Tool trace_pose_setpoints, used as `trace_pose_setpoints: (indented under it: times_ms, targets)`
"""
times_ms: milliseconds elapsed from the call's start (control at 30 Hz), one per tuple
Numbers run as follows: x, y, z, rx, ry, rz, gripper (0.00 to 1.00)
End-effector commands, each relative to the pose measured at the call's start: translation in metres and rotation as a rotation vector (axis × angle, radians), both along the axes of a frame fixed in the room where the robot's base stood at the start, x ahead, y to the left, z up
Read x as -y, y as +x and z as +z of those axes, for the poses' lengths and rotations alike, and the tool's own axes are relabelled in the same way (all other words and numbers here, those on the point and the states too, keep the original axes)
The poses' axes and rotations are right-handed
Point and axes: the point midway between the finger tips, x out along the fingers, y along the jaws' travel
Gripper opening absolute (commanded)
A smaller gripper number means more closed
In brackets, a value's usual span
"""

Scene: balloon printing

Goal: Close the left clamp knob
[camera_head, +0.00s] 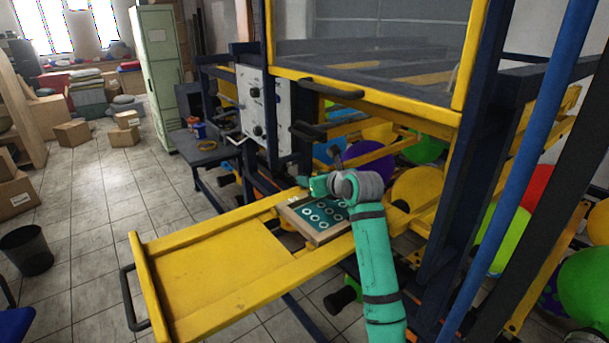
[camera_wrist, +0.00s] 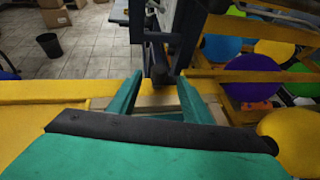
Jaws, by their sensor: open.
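My gripper (camera_head: 306,184) is at the end of the teal arm, above the back edge of a wooden frame (camera_head: 322,240) with a teal panel of white rings. In the wrist view my gripper (camera_wrist: 160,77) is open, with its two teal fingers apart. A dark upright part (camera_wrist: 159,66) shows between and beyond the fingertips. It may be the left clamp knob, but I cannot tell for sure, nor whether the fingers touch it. The wrist hides part of the frame's back side in the head view.
The yellow sliding table (camera_head: 215,262) extends to the front left. A control panel (camera_head: 262,118) stands behind on the blue machine frame. Several balloons (camera_head: 415,187) sit behind and right of the arm. A black bin (camera_head: 27,252) stands on open tiled floor at left.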

Motion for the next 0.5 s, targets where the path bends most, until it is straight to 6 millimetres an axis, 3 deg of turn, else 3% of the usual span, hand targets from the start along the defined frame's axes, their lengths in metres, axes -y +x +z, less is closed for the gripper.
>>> trace_pose_setpoints:
  times_ms: [200, 500]
  targets:
    - [-0.016, 0.034, -0.015, -0.001, 0.0, 0.001, 0.45]
    - [-0.027, 0.059, -0.026, 0.001, 0.0, -0.002, 0.45]
